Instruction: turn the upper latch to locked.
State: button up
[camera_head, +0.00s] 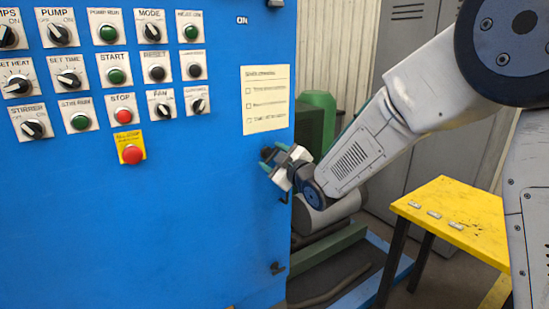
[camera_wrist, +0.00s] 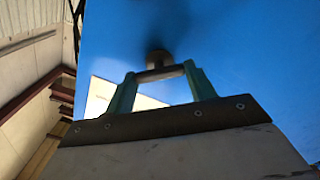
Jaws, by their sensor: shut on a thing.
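The upper latch (camera_head: 266,153) is a small dark fitting near the right edge of the blue cabinet front. My gripper (camera_head: 279,157) is at it from the right, with its green fingers partly covering it. In the wrist view the latch's bar (camera_wrist: 160,73) lies crosswise between the two green fingertips of my gripper (camera_wrist: 159,76), and a round boss sits behind it against the blue panel. The gripper is shut on the latch. The head view is too small to tell the latch's exact angle.
A lower latch (camera_head: 277,268) sits further down the same cabinet edge. The blue cabinet (camera_head: 180,220) carries several knobs and buttons and a paper checklist (camera_head: 265,100). A yellow table (camera_head: 455,215) with small pieces stands at right. Green machinery (camera_head: 318,115) is behind the cabinet edge.

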jog(key=n, duration=0.4)
jog(key=shift+n, duration=0.3)
jog(key=shift+f+n, duration=0.1)
jog(key=shift+n, duration=2.5)
jog(key=o, duration=1)
jog(key=shift+s, duration=0.1)
jog(key=v, duration=0.7)
jog(key=shift+s+d, duration=0.2)
jog(key=shift+s, duration=0.05)
